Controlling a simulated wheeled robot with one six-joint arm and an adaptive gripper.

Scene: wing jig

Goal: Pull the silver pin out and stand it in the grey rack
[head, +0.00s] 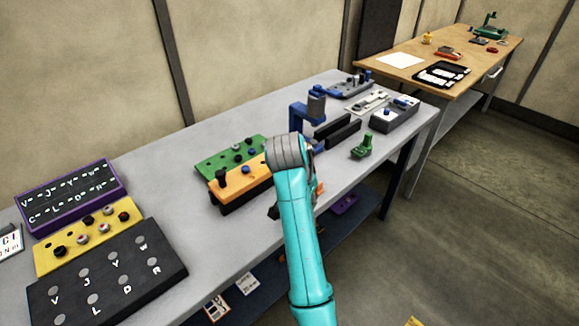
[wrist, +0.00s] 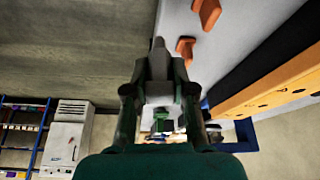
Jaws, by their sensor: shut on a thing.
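My gripper (wrist: 159,88) shows in the wrist view, shut on a grey tapered piece (wrist: 158,48) that sticks out beyond the fingertips. It looks like the silver pin, held clear of the orange block. In the head view my own arm hides the fingers and the pin. The orange block with a black base (head: 240,187) stands at the bench's front edge; it also shows at the right of the wrist view (wrist: 275,92). I cannot tell for certain which piece is the grey rack; a grey block with blue and white parts (head: 394,116) stands at the bench's right end.
A green plate with knobs (head: 215,163) lies behind the orange block. A blue clamp (head: 301,120), dark bars (head: 338,132) and a small green piece (head: 363,147) stand to the right. Yellow (head: 72,255) and black (head: 125,283) panels fill the left. Bare bench lies between.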

